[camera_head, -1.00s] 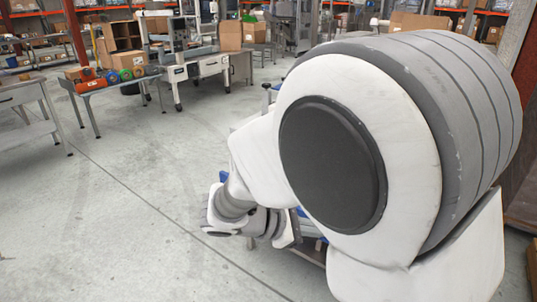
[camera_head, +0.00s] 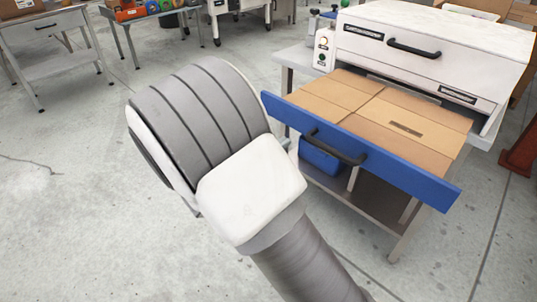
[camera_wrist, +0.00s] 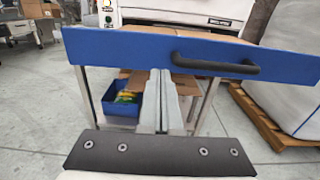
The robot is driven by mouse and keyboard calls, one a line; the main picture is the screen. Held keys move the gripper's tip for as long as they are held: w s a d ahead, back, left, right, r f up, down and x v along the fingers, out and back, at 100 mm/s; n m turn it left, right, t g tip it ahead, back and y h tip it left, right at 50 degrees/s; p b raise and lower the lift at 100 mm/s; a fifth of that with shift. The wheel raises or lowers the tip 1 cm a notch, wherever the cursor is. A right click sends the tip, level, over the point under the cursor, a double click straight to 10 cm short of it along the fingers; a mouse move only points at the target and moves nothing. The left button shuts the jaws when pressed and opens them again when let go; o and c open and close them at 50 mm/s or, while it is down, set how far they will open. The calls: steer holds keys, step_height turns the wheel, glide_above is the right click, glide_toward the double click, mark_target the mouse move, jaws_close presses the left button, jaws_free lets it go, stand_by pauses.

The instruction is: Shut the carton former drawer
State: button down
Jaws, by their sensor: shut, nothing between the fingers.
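The carton former (camera_head: 440,45) is a white machine on a grey table at the right of the head view. Its drawer (camera_head: 362,150) is pulled out, with a blue front, a black bar handle (camera_head: 335,147) and flat brown cartons (camera_head: 390,115) inside. In the wrist view the blue drawer front (camera_wrist: 120,45) spans the picture, with its handle (camera_wrist: 215,62) right of centre. My gripper (camera_wrist: 160,75) is shut and empty, its tips just at the lower edge of the drawer front, left of the handle. I cannot tell whether they touch it.
A blue bin (camera_head: 320,157) stands on the shelf under the drawer; it also shows in the wrist view (camera_wrist: 122,108). A large white sack on a wooden pallet (camera_wrist: 258,125) stands at the right. A grey table (camera_head: 50,35) is at upper left. The floor at left is clear.

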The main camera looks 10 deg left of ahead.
mark_target(308, 126)
steer(key=b+x, duration=0.1)
steer(key=x, duration=0.6)
steer(key=shift+w+d+b, duration=0.2)
steer(key=shift+w+b, duration=0.05)
steer(key=shift+b, duration=0.1)
steer(key=shift+w+d, duration=0.1)
